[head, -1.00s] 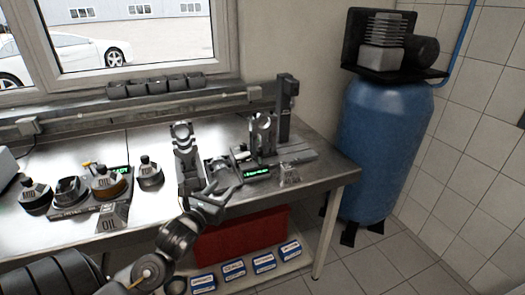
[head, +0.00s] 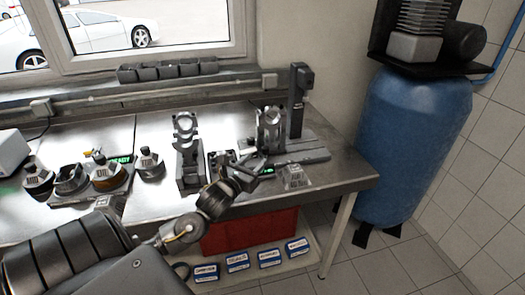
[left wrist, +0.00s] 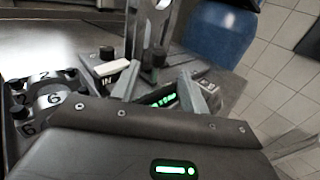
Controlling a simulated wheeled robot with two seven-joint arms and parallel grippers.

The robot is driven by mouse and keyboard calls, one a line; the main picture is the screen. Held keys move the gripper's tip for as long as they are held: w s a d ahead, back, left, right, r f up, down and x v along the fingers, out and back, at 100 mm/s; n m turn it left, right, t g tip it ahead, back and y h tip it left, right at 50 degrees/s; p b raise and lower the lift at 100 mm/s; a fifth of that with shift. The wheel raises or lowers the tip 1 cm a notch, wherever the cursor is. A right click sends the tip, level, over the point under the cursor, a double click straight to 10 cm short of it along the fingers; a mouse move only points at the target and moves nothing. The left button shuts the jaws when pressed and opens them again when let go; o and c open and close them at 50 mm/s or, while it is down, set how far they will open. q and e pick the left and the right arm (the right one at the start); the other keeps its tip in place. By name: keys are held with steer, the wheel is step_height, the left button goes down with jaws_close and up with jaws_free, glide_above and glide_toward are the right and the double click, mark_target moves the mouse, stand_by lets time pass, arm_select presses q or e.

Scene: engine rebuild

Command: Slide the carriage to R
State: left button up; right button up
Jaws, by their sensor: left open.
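The measuring fixture stands at the right end of the bench, with a grey base (head: 308,152) and a dark upright post (head: 297,100). A grey part with a round hole (head: 270,125) stands upright on it; I cannot tell exactly which piece is the carriage. No R mark is readable. My left gripper (head: 252,164) is open just in front of the fixture, beside a small green display. My right gripper is not in view.
A second grey stand with a ringed part (head: 188,150) is left of the fixture. A tray with numbered holes (left wrist: 45,97) is beside the gripper. A blue tank (head: 415,140) stands past the bench's right end.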

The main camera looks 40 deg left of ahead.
mark_target(264, 151)
arm_select(q)
steer(key=w, duration=0.2)
steer(key=w+a, duration=0.1)
steer(key=w, duration=0.1)
steer(key=shift+r+p, duration=0.1)
steer(key=shift+p, duration=0.3)
steer(key=shift+w, duration=0.75)
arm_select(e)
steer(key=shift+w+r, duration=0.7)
arm_select(q)
steer(key=shift+c, duration=0.4)
jaws_close()
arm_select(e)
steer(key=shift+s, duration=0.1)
